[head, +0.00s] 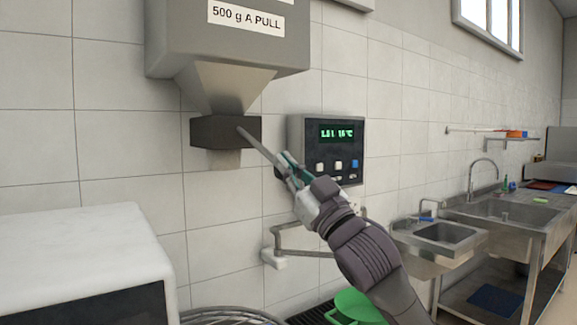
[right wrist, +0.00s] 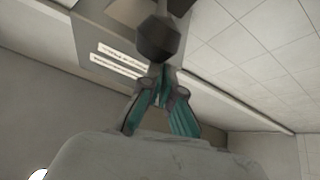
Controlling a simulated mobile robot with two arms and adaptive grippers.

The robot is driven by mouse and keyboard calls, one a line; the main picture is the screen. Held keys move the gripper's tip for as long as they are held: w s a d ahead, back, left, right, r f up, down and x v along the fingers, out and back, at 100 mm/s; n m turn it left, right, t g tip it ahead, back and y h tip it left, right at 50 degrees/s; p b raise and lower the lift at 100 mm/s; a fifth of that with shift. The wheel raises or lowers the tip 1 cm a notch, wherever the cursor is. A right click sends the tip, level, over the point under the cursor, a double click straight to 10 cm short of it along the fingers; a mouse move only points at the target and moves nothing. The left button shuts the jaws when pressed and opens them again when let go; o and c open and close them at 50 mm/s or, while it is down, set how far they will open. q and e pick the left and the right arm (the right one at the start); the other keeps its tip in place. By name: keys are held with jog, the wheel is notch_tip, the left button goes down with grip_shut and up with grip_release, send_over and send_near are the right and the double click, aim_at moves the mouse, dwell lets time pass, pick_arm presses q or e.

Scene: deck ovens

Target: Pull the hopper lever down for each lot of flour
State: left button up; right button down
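The grey hopper (head: 225,50) hangs on the tiled wall, with a "500 g A PULL" label and a dark outlet box (head: 212,132) below. Its thin grey lever (head: 258,146) slants down and right from the box. My right gripper (head: 287,168) is at the lever's lower end, its teal fingers closed together there. In the right wrist view the fingers (right wrist: 158,90) converge at a dark knob (right wrist: 158,38); the exact contact is partly hidden. My left gripper is in neither view.
A control panel (head: 336,148) with a green display is on the wall right behind my right gripper. A white-topped box (head: 85,255) stands at lower left. A wire bowl rim (head: 232,316) and a green item (head: 357,306) are below. Steel sinks (head: 515,211) are at right.

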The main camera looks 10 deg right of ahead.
pick_arm(q)
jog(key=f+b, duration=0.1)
jog(key=b, duration=0.1)
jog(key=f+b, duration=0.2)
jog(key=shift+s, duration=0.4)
pick_arm(e)
jog(key=f+v, duration=0.1)
jog(key=v, duration=0.9)
jog(key=shift+w+a, duration=0.3)
jog(key=shift+w, duration=0.05)
jog(key=shift+f, duration=0.1)
